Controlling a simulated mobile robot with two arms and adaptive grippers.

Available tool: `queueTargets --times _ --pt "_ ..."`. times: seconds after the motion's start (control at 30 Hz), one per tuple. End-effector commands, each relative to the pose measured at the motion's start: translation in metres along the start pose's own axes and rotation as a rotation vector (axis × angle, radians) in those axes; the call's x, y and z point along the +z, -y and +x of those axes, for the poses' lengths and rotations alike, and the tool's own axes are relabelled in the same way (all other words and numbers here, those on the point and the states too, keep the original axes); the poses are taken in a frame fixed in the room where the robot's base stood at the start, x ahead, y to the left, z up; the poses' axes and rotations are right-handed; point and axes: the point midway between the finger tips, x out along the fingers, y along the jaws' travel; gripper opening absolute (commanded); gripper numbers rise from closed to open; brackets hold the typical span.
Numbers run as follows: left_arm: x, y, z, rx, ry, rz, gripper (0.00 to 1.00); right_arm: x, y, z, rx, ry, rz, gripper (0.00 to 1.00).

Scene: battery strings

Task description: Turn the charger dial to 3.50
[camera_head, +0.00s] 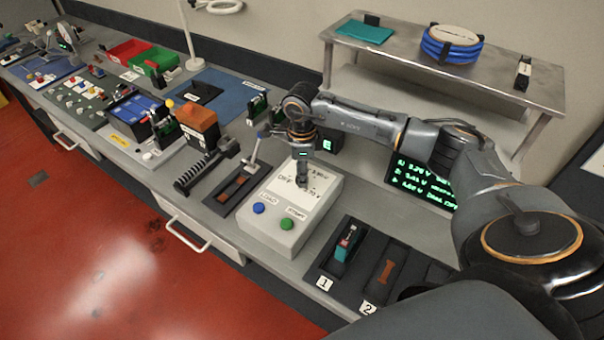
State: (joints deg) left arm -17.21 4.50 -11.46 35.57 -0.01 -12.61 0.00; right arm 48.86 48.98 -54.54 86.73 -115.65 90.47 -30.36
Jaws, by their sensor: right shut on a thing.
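The charger (282,228) is a white box on the bench in the middle of the view. Its sloped top carries printed labels, with "OFF" readable on the left and smaller numbers on the right. A blue button (259,208) and a green button (287,224) sit on its front part. My right gripper (303,182) points down at the charger's top and is shut on the dial, which it mostly hides. The dial's pointer setting cannot be read. My left gripper is not in view.
A dark tray with slots marked 1 and 2 holds a teal battery (347,243) right of the charger. A lever fixture (240,187) stands close on the left. A dark screen (420,180) with green text and a raised metal shelf (470,75) are behind.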

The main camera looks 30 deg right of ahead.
Motion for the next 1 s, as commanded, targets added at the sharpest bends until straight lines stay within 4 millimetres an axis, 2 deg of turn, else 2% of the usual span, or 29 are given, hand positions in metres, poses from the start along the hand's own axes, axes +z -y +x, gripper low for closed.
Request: queueTargets --times 0.4,1.0 --pt "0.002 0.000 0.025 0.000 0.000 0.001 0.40 0.000 0.001 0.002 -0.002 0.002 0.373 0.00" --pt "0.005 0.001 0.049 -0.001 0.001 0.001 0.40 0.000 0.001 0.001 -0.001 0.001 0.943 0.00"
